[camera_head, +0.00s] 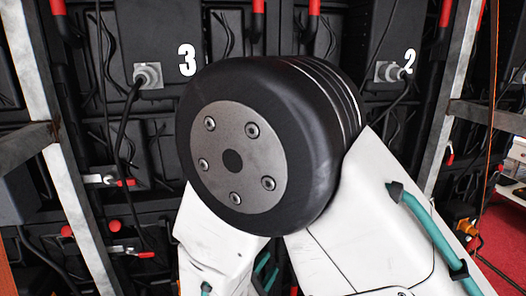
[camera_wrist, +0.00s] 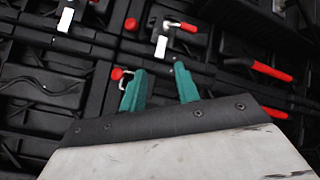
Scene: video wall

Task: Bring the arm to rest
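My gripper (camera_wrist: 160,74) shows in the wrist view as two teal fingers standing apart. I see nothing held between them, only the dark back of the video wall behind. My arm is folded in the middle of the head view, with a large black joint and white links close to the camera. It hides the middle of the wall. The gripper fingers cannot be made out in the head view.
Red-handled latches (camera_wrist: 271,71) and cables stick out. Metal frame posts (camera_head: 76,205) stand left and right (camera_head: 455,95). Red floor (camera_head: 503,235) shows at right.

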